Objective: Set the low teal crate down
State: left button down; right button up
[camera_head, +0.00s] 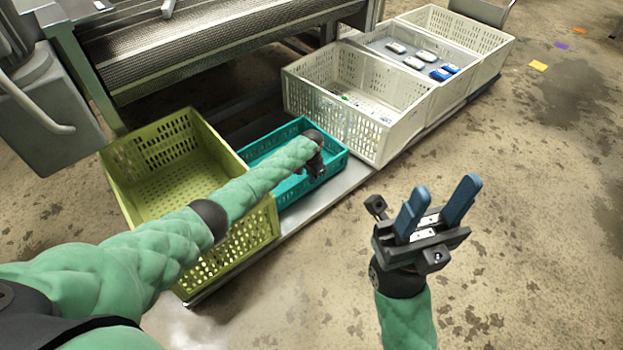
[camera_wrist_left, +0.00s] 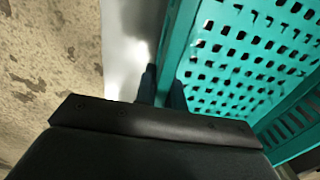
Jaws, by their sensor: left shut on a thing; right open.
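The low teal crate (camera_head: 272,143) is between the lime-green crate and the nearest white crate in the head view, at or just above a grey metal strip. I cannot tell whether its base touches. It looks empty where visible; my left arm hides part of it. My left gripper (camera_head: 316,170) is at its near right side. In the left wrist view, the fingers (camera_wrist_left: 161,88) of this gripper are shut on the rim of the teal crate (camera_wrist_left: 262,55), whose perforated floor shows to the right. My right gripper (camera_head: 437,207) is open and empty, over the floor to the right.
The lime-green crate (camera_head: 118,180) stands close on the left. White crates (camera_head: 370,152) stand in a row on the right, some with small packets inside. A metal conveyor-like table (camera_head: 190,55) is behind. The floor (camera_head: 540,230) at right is clear apart from small coloured markers.

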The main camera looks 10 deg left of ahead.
pick_arm(q)
jog(key=shift+r, duration=0.1)
jog(key=c, duration=1.9)
grip_release()
jog(key=o, duration=0.4)
